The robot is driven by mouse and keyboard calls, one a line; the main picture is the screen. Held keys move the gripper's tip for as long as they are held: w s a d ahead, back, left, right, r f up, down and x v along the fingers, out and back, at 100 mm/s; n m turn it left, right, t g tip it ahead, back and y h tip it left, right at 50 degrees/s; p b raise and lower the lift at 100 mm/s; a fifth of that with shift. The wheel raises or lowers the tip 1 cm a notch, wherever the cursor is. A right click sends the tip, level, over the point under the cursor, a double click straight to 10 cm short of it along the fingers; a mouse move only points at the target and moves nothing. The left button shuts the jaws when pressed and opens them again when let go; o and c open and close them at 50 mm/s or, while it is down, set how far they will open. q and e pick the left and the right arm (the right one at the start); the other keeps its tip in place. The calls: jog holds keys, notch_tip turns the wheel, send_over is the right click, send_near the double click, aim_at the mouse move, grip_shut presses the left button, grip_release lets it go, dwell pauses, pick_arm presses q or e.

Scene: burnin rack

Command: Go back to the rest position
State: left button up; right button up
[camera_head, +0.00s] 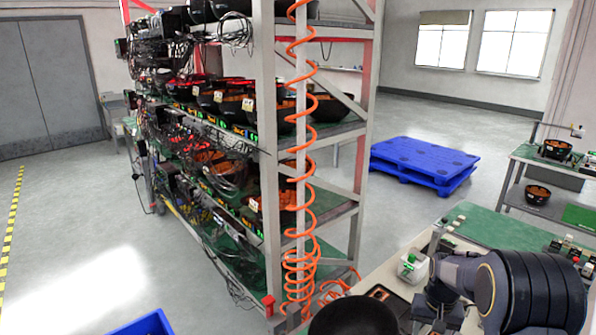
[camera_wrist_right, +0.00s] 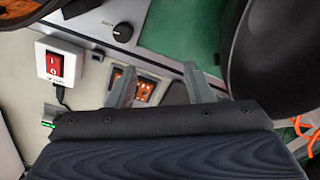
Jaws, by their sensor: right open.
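My right arm reaches in from the right in the head view, over the workbench, with its gripper (camera_head: 432,312) low in the picture and partly hidden by the wrist. In the right wrist view the two grey fingers of this gripper (camera_wrist_right: 160,76) stand apart with nothing held between them. Behind them lies a bench panel with a black knob (camera_wrist_right: 123,32) and small orange-lit parts. My left gripper is not in view.
A black bowl-shaped thing (camera_head: 355,317) stands close by; a dark round rim (camera_wrist_right: 285,50) fills the wrist view's right. A white switch box (camera_head: 412,266) is near the arm. A tall rack (camera_head: 265,120) with an orange coiled hose stands left; blue pallet (camera_head: 423,163) behind.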

jog(key=s+a+r+t+y, duration=0.3)
jog(key=s+a+r+y, duration=0.15)
jog(key=s+r, duration=0.95)
jog(key=s+a+n+t, duration=0.1)
jog(key=s+a, duration=0.2)
jog(key=s, duration=0.4)
jog(key=s+a+r+n+t, duration=0.1)
jog(key=s+a, duration=0.3)
jog(key=s, duration=0.3)
jog(key=shift+s+n+t+h, duration=0.3)
jog(key=shift+h, duration=0.05)
